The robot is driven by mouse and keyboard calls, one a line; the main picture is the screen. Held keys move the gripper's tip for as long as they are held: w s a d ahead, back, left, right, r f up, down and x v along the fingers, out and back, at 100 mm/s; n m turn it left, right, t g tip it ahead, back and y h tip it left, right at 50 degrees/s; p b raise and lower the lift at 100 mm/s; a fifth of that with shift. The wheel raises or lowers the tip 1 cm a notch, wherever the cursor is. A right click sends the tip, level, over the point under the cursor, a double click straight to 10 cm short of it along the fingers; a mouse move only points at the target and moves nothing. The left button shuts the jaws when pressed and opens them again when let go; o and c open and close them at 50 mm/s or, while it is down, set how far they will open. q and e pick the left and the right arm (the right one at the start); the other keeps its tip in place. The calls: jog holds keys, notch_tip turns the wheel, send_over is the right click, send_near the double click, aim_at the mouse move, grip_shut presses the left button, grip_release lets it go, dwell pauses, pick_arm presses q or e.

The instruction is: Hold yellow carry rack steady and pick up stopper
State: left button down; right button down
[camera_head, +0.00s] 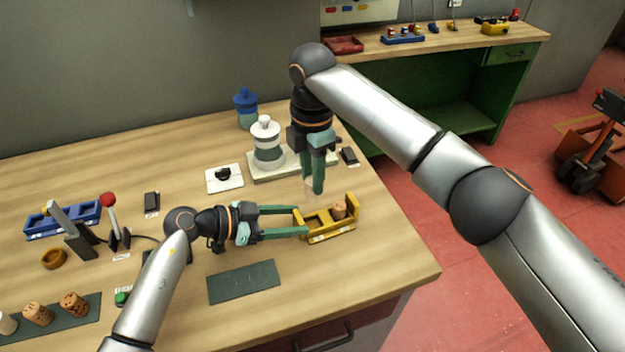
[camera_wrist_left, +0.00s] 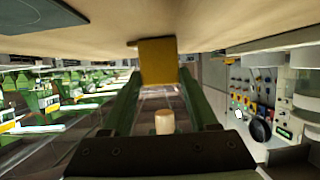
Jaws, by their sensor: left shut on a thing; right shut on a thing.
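The yellow carry rack (camera_head: 325,236) stands near the right end of the table. A cork stopper (camera_head: 339,210) sits in it near its taller right end. My left gripper (camera_head: 306,220) is shut on the rack's left end. In the left wrist view a yellow wall of the rack (camera_wrist_left: 157,60) shows between the fingers, along with a pale stopper (camera_wrist_left: 165,122). My right gripper (camera_head: 314,189) points down just behind the rack's left end. Its fingers are close together on a small, pale, see-through thing, mostly hidden and hard to make out.
A white-and-grey jar (camera_head: 266,142) on a pale base and a blue jar (camera_head: 246,108) stand behind. A dark green mat (camera_head: 243,282) lies in front. The table's right edge is close to the rack.

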pick_arm(q)
jog(key=shift+c, duration=0.5)
grip_release()
jog(key=v, duration=1.2)
jog(key=shift+s, duration=0.1)
